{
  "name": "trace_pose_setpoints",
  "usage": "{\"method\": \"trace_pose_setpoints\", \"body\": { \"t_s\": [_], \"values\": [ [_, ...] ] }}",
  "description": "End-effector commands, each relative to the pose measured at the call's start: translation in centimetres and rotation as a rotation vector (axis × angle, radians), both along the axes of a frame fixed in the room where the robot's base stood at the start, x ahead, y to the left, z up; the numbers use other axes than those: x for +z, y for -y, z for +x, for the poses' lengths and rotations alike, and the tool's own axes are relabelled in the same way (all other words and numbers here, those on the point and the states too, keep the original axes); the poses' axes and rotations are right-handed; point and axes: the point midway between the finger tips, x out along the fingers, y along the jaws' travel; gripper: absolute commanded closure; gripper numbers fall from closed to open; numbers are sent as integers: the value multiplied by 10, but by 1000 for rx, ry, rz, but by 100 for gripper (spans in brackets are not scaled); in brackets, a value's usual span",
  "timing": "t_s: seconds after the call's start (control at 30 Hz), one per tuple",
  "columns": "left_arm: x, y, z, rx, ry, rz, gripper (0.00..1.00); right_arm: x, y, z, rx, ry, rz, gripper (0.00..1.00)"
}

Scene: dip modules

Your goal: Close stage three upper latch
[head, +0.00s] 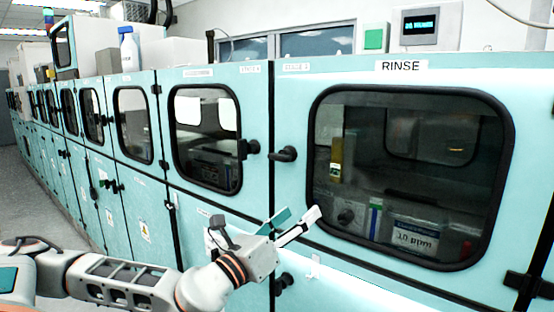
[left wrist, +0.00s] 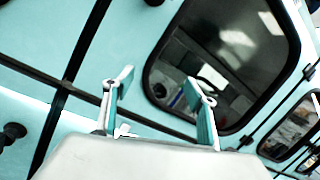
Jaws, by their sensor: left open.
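A row of teal cabinet doors shows in the head view. A black upper latch (head: 249,147) sits at the right edge of a windowed upper door (head: 255,90). Another black latch (head: 284,154) sits close by, at the left edge of the RINSE door (head: 295,100). The small stage labels are too blurred to read surely, so I cannot tell which latch is stage three's. My left gripper (head: 295,217) is open and empty, below both latches and in front of the panels. In the left wrist view its spread fingers (left wrist: 160,82) face a door with a dark window. My right gripper is not in view.
A lower black latch (head: 283,282) is near my left gripper. More doors with latches run away to the left beside a grey floor (head: 45,195).

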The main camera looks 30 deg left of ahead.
Motion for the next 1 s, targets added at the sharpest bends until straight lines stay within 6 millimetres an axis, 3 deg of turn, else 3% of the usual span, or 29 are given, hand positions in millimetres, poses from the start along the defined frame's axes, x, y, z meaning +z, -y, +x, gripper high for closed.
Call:
{"method": "trace_pose_setpoints", "body": {
  "t_s": [0.03, 0.1, 0.33, 0.53, 1.0],
  "values": [
    [21, -17, -4, 37, 54, 77, 43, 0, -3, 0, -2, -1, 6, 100],
    [42, -35, -10, 84, 108, 164, 43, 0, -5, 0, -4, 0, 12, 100],
    [82, -73, -28, 195, 210, 327, 43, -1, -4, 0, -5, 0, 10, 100],
    [92, -77, -22, 212, 225, 346, 43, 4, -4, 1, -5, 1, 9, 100],
    [116, -72, 36, 211, 223, 344, 43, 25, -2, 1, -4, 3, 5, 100]
  ]
}}
